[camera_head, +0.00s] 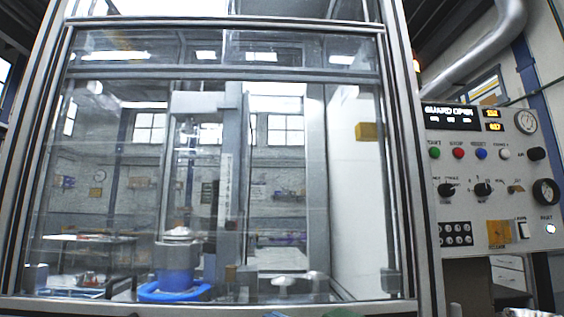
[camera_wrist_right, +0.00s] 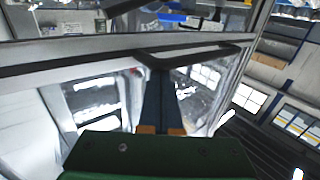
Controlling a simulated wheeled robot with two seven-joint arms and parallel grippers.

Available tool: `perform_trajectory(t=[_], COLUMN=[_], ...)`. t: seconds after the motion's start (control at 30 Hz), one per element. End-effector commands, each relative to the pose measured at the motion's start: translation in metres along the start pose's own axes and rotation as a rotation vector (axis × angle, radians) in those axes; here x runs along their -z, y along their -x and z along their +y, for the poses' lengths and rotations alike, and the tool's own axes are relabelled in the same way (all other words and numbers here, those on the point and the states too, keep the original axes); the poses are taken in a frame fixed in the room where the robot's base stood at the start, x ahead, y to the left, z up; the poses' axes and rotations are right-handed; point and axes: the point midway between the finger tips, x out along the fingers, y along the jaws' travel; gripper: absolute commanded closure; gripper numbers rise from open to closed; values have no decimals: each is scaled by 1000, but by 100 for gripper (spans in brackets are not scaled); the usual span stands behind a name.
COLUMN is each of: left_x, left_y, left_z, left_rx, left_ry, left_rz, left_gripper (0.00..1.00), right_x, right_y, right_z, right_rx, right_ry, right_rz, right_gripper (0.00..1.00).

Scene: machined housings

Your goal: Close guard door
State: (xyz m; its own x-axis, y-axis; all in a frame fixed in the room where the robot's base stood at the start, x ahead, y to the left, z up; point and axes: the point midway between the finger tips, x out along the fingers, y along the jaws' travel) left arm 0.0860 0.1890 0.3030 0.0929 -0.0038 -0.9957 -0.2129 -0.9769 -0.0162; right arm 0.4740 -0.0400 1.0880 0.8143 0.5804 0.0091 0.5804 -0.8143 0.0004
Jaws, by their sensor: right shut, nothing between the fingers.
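The guard door (camera_head: 120,76) is a clear panel in a grey metal frame across the front of the machine enclosure. The panel display (camera_head: 450,116) reads "GUARD OPEN". In the right wrist view, a dark bar handle (camera_wrist_right: 205,53) runs along the frame. My right gripper (camera_wrist_right: 158,72) is shut and empty, with its fingertips at the left end of the handle. I cannot tell whether they touch it. My left gripper is in neither view.
The control panel (camera_head: 472,205) with buttons and knobs stands right of the enclosure. Behind the glass are a grey machine column (camera_head: 232,180) and a cylindrical part on a blue base (camera_head: 175,292). A grey post (camera_head: 420,200) edges the enclosure on the right.

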Motion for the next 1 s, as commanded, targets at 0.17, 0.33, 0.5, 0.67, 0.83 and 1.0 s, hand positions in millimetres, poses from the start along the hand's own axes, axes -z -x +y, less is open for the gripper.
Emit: perform_trajectory(t=[0.17, 0.33, 0.5, 0.67, 0.83, 1.0], left_x=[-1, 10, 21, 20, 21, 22], left_y=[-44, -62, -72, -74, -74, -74], left_z=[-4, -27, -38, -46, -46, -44], left_rx=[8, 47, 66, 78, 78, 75], left_ry=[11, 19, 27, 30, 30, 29], left_rz=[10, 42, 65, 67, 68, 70], left_gripper=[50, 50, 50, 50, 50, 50], right_x=[-61, -92, -109, -114, -116, -116], right_y=[0, 0, 1, 1, 1, 0], right_z=[0, 0, 0, 0, 0, 0], right_rx=[-1, -1, 0, 1, 1, 1], right_ry=[0, 0, -1, 0, 0, 0], right_rz=[-5, -4, -3, -1, -4, -7], right_gripper=[100, 100, 100, 100, 100, 100])
